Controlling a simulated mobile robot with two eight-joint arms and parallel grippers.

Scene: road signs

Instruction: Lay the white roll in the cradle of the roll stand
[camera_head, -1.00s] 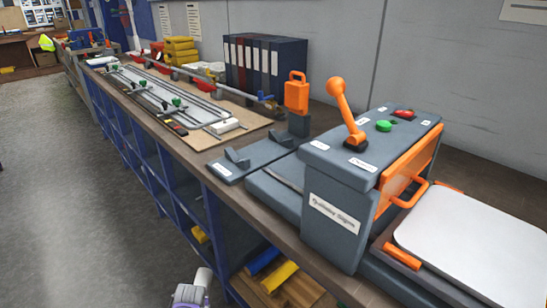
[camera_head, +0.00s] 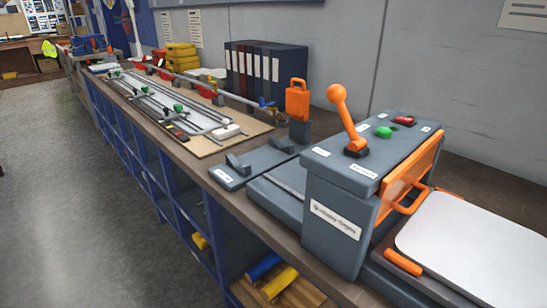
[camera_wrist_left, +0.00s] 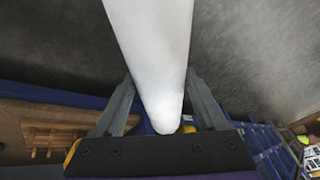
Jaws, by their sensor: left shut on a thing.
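The white roll (camera_wrist_left: 150,40) is held between the two fingers of my left gripper (camera_wrist_left: 158,82) in the left wrist view. It is shut on the roll, which runs lengthwise from the gripper base out past the top edge. The roll stand (camera_head: 226,178) lies on the bench in the head view, a dark grey base with cradle supports (camera_head: 237,163) standing on it. No roll lies in the cradle. Neither gripper shows in the head view, and my right gripper is in no view.
A grey machine (camera_head: 338,222) with an orange lever (camera_head: 342,110) stands right of the stand. An orange-handled piece (camera_head: 297,100) stands behind it. A board with rails (camera_head: 205,146) lies to its left. Blue and yellow rolls (camera_head: 280,283) lie on the shelf below.

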